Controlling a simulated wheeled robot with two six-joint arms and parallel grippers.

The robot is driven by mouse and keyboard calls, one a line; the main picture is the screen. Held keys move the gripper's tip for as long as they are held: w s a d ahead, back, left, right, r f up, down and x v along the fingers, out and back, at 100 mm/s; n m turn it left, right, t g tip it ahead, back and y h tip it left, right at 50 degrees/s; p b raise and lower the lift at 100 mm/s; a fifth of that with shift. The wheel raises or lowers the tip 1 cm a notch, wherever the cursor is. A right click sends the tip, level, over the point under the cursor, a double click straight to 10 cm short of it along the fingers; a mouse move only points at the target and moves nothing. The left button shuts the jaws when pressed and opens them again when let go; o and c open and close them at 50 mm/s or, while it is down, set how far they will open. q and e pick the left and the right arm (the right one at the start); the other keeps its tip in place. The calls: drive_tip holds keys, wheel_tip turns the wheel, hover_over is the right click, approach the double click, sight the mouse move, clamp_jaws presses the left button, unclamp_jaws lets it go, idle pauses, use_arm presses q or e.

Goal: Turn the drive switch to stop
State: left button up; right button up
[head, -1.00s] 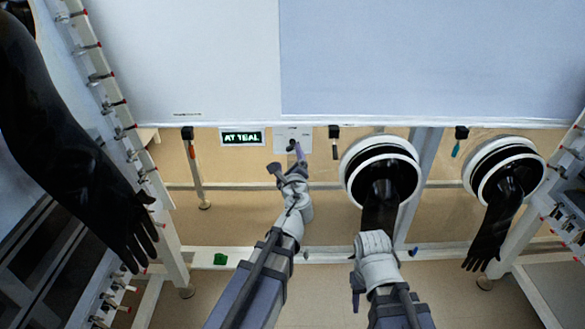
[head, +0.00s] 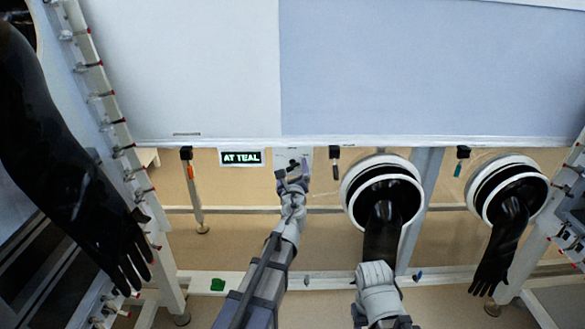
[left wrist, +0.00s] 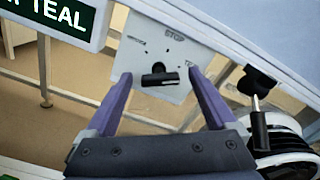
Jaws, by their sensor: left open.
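The drive switch is a black bar knob (left wrist: 160,76) on a pale square plate (left wrist: 150,50). In the left wrist view STOP is printed above the knob, and a partly hidden label starting TE is at lower right. The bar lies roughly crosswise, not toward STOP. The plate also shows in the head view (head: 293,154). My left gripper (head: 293,171) is open in front of it. In the left wrist view its purple fingers stand apart, one on each side of the knob. My right gripper (head: 377,279) is low in the head view; its fingers are unclear.
A lit sign (head: 241,157) reading AT TEAL is left of the plate. A black-handled fitting (head: 335,153) hangs just right. Glove ports (head: 352,190) with black gloves (head: 491,255) stand further right. A large black glove (head: 60,150) hangs at left.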

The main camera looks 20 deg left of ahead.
use_arm(q)
drive_tip(key=shift+x, duration=0.95)
drive_tip(key=c, duration=1.4)
